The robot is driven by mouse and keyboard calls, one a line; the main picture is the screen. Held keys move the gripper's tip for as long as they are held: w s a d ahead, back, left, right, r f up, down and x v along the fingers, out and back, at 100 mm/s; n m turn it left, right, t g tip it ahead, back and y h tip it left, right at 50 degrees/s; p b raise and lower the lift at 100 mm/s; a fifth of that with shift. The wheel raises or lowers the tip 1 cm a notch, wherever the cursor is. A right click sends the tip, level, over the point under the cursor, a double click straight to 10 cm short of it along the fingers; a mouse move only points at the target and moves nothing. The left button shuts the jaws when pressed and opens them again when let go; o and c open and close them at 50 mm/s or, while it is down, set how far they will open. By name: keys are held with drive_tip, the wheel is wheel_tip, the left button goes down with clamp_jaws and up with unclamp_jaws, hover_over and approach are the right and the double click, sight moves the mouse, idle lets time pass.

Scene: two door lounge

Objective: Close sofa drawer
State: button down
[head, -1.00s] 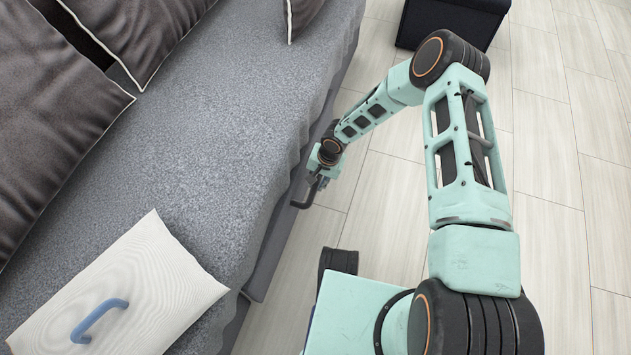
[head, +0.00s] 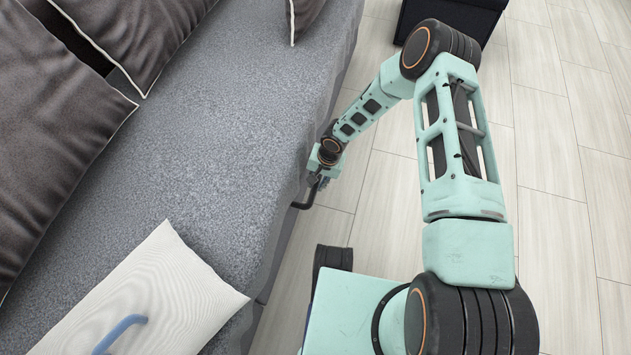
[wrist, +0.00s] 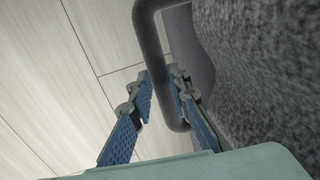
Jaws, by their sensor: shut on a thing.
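The grey sofa (head: 215,130) fills the left of the head view. Its drawer (head: 279,254) shows as a narrow dark strip along the lower front edge, mostly hidden under the sofa's overhang. A smooth grey drawer front (wrist: 187,45) also shows in the wrist view. The dark U-shaped drawer handle (head: 304,203) sticks out from the sofa's front. My gripper (head: 322,181) is at this handle, beside the sofa. In the wrist view, the blue-padded fingers of my gripper (wrist: 160,85) are on either side of the handle bar (wrist: 149,40), shut on it.
Dark pillows (head: 60,120) lie at the left. A dark box-like piece (head: 455,15) stands at the top. The pale floor (head: 560,150) at right is clear.

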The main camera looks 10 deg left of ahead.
drive_tip(key=shift+w+a+r, duration=0.1)
drive_tip(key=shift+a, duration=0.4)
drive_tip(key=c, duration=1.8)
unclamp_jaws()
drive_tip(key=shift+d, duration=0.1)
drive_tip(key=d+r, duration=0.1)
drive_tip(key=r, duration=0.6)
drive_tip(key=d+r, duration=0.1)
drive_tip(key=r, duration=0.3)
drive_tip(key=shift+d+r, duration=0.3)
drive_tip(key=shift+r, duration=0.05)
